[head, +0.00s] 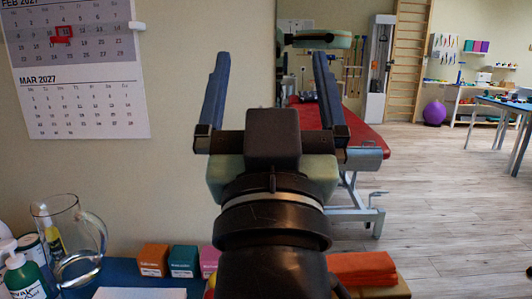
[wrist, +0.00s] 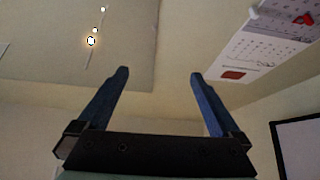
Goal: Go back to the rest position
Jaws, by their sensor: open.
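My gripper (head: 270,75) is raised in the middle of the head view, its two blue fingers pointing up and spread wide apart. Nothing is between the fingers. In the wrist view my gripper (wrist: 158,80) is also open and empty, with the ceiling and walls behind it. It is well above the blue surface at the bottom of the head view and touches nothing that I can see.
A wall calendar (head: 85,100) hangs at the left. A red treatment table (head: 366,137) stands behind. Open floor (head: 440,200) lies right.

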